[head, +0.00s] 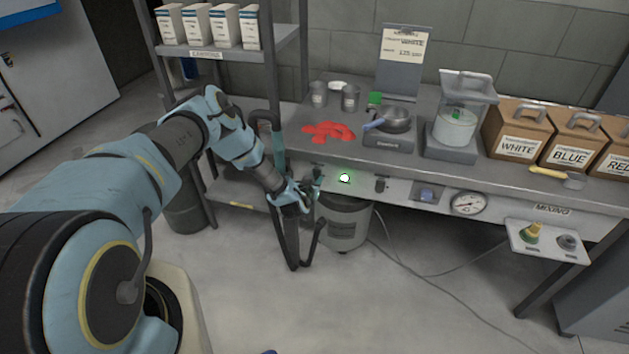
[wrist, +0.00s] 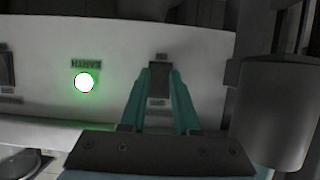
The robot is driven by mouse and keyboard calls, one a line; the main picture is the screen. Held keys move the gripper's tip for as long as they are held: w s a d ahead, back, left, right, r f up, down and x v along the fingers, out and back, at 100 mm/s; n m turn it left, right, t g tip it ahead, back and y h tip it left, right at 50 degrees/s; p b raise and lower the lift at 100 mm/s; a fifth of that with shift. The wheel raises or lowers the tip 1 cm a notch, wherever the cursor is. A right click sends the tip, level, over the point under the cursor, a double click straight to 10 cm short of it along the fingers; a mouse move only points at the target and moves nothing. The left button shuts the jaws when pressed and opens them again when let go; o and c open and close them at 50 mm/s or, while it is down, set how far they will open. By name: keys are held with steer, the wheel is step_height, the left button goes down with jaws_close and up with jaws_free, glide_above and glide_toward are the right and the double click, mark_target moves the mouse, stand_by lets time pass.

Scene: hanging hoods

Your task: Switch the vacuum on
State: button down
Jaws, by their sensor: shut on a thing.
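My gripper (head: 312,185) is at the left part of the bench's front panel (head: 405,190), just left of a lit round lamp (head: 344,178). In the wrist view my gripper (wrist: 159,72) has its two teal fingers closed on a small dark switch-like part (wrist: 158,85) on the panel. Small labels sit by that part, too blurred to read. The lamp glows white-green in the wrist view (wrist: 84,82), under an upside-down EARTH label. The grey canister of the vacuum (head: 345,222) stands on the floor below the bench, partly behind my gripper.
A dark hose (head: 310,245) hangs beside my gripper, and a dark cylinder (wrist: 273,115) is close on the right in the wrist view. Red powder (head: 328,131), a pan (head: 392,120) and labelled boxes (head: 519,135) are on the bench. A shelf rack (head: 225,50) stands left.

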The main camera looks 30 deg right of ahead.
steer(key=f+b, duration=0.1)
steer(key=b, duration=0.1)
steer(key=shift+t+h+b, duration=0.3)
steer(key=shift+b, duration=0.1)
steer(key=shift+f+t+h+b, duration=0.15)
steer(key=shift+t+h+b, duration=0.25)
steer(key=shift+b, duration=0.8)
steer(key=shift+r+t+h+b, duration=0.2)
steer(key=shift+t+h+b, duration=0.1)
steer(key=shift+b, duration=0.25)
steer(key=shift+r, duration=0.1)
steer(key=c, duration=0.6)
jaws_free()
steer(key=shift+c, duration=0.2)
steer(key=b+v, duration=0.2)
steer(key=v, duration=0.8)
steer(key=shift+s+a, duration=0.25)
steer(key=shift+s, duration=0.1)
